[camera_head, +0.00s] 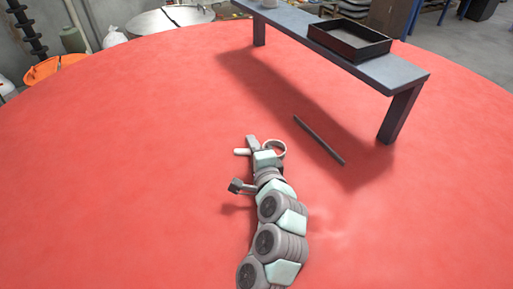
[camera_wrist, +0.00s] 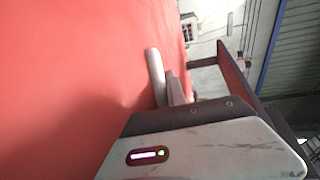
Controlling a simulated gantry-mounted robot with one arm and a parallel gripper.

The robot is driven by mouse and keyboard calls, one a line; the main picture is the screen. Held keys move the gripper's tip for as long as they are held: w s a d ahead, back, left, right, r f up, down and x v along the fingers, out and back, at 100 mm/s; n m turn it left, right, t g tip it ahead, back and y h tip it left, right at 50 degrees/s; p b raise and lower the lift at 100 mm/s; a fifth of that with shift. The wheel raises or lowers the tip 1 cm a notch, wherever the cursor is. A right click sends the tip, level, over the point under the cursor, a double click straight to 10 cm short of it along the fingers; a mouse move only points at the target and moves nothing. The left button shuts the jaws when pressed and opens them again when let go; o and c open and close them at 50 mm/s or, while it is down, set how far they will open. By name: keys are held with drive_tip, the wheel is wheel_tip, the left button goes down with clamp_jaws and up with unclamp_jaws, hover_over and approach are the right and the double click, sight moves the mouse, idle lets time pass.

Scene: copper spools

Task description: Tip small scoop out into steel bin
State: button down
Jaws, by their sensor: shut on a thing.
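My gripper (camera_head: 254,149) is above the red table, left of the picture's middle line. It is shut on the small scoop. The scoop's pale handle end (camera_head: 241,152) sticks out to the left of the jaws, and its round pale rim (camera_head: 275,148) shows on the right; the middle is hidden by the jaws. In the wrist view a pale rounded handle (camera_wrist: 155,75) stands beside a gripper finger. What the scoop holds cannot be made out. A dark open-topped rectangular bin (camera_head: 348,53) stands on the bench, apart from my gripper.
The grey bench (camera_head: 400,76) stands at the back right on legs. A small pale cup (camera_head: 268,3) is at its left end. A dark bar (camera_head: 319,140) lies on the red table (camera_head: 110,170) in front of the bench. The table's left side is clear.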

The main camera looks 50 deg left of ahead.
wheel_tip(320, 180, down, 4)
drive_tip(key=f+b, duration=0.1)
drive_tip(key=b, duration=0.2)
drive_tip(key=w+d+r+m+y, duration=0.1)
drive_tip(key=m, duration=0.4)
drive_tip(key=w+d+r+m+t+y+p, duration=0.1)
drive_tip(key=m, duration=0.4)
drive_tip(key=w+d+r+m+t+y+p, duration=0.1)
drive_tip(key=m+y, duration=0.1)
drive_tip(key=m, duration=0.3)
drive_tip(key=shift+w+d+r, duration=0.2)
drive_tip(key=shift+w, duration=0.2)
drive_tip(key=m, duration=0.1)
drive_tip(key=w+d+f+m+t+p, duration=0.1)
drive_tip(key=shift+m, duration=0.4)
drive_tip(key=shift+w+d+f+m+t+p, duration=0.1)
drive_tip(key=shift+w+d+f+m+t, duration=0.2)
drive_tip(key=shift+m, duration=0.35)
drive_tip(key=shift+w+d+f+m+t+p, duration=0.15)
drive_tip(key=shift+w+f+m+t, duration=0.2)
drive_tip(key=shift+m, duration=0.35)
drive_tip(key=shift+w+d+f+m+t+p, duration=0.1)
drive_tip(key=shift+w+d+f+m+t, duration=0.2)
drive_tip(key=shift+m, duration=0.35)
drive_tip(key=shift+a, duration=0.1)
